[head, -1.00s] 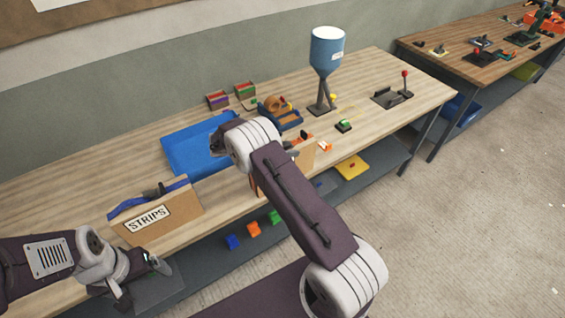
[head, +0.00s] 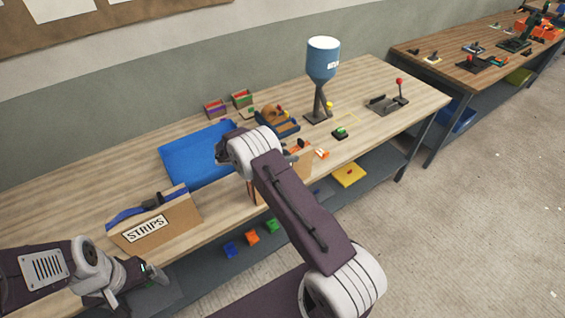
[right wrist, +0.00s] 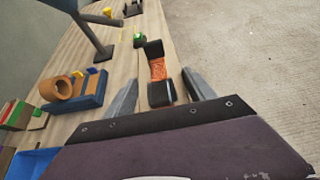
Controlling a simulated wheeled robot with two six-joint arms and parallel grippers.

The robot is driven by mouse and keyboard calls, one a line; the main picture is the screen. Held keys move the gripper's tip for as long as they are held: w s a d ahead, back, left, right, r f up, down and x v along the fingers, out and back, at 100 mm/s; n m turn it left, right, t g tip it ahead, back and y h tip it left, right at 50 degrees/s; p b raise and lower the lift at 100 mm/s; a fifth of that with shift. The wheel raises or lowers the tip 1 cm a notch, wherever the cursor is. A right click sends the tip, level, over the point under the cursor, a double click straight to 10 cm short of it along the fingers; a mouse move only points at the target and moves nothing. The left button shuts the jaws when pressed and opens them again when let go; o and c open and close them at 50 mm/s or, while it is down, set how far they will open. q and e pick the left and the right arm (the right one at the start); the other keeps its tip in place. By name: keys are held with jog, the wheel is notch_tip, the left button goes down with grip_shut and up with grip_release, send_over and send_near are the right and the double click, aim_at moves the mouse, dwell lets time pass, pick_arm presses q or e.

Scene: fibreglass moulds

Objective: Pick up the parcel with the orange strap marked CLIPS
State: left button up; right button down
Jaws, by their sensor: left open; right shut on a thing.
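The parcel with the orange strap is a brown box (head: 301,164) near the front edge of the bench, mostly behind my right arm in the head view. Its label is hidden. In the right wrist view its orange strap (right wrist: 158,69), with black parts at both ends, lies between the fingers of my right gripper (right wrist: 160,84), which is shut on it. I cannot tell whether the box is off the bench. My left gripper (head: 143,285) is open and empty at the lower left, in front of the bench edge and below a blue-strapped parcel marked STRIPS (head: 180,216).
A blue hopper on a stand (head: 322,65), a tape dispenser (head: 276,123), small bins (head: 242,98) and a green button (head: 340,132) stand on the bench (head: 70,205). A lower shelf holds coloured pieces.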

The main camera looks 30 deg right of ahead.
jog(key=shift+r+b, duration=0.6)
jog(key=shift+r, duration=1.35)
jog(key=s+d+r+b, duration=0.2)
jog(key=s+d+r, duration=0.5)
jog(key=s+d, duration=0.1)
jog(key=shift+d+b, duration=0.2)
jog(key=shift+b, duration=0.15)
jog(key=shift+r, duration=0.1)
